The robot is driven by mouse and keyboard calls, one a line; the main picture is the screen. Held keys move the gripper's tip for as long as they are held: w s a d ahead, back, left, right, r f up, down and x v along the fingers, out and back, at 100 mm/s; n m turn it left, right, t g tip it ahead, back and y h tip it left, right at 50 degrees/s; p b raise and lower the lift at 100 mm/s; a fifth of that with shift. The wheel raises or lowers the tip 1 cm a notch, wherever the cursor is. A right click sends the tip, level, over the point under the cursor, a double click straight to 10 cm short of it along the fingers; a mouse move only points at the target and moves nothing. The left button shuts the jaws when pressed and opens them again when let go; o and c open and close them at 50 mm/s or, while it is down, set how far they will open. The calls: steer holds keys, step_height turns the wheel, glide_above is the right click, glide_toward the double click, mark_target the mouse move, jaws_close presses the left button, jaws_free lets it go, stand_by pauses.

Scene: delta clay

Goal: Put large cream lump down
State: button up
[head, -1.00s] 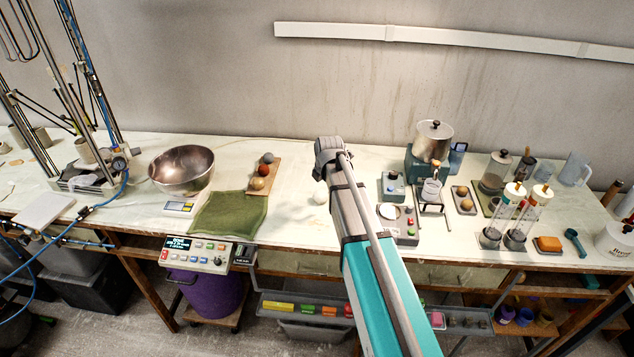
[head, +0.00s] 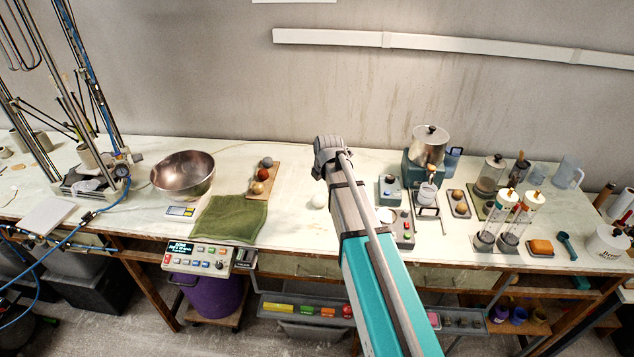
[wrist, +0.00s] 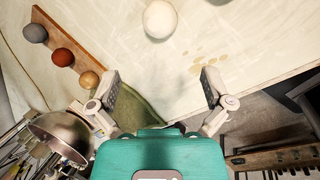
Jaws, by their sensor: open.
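The large cream lump (wrist: 160,19) is a round, pale ball resting on the light worktop, at the top middle of the wrist view. In the head view the cream lump (head: 319,200) shows just left of my arm, partly hidden by it. My gripper (wrist: 160,85) is open, with its two fingers spread wide and nothing between them. The lump lies beyond the fingertips, apart from them. In the head view my arm hides the fingers.
A wooden board (head: 262,182) with grey, red and tan balls lies to the left, near a green cloth (head: 228,218) and a metal bowl (head: 183,175). Right of my arm stand small devices (head: 390,190) and a metal pot (head: 430,146). Worktop around the lump is clear.

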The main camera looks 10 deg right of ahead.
stand_by(0.3)
steer(key=s+a+f+m+g, duration=0.1)
steer(key=s+a+m+g, duration=0.1)
steer(key=s+m, duration=2.1)
steer(key=shift+s+m+g, duration=0.3)
steer(key=shift+s+g, duration=0.6)
steer(key=shift+s, duration=0.2)
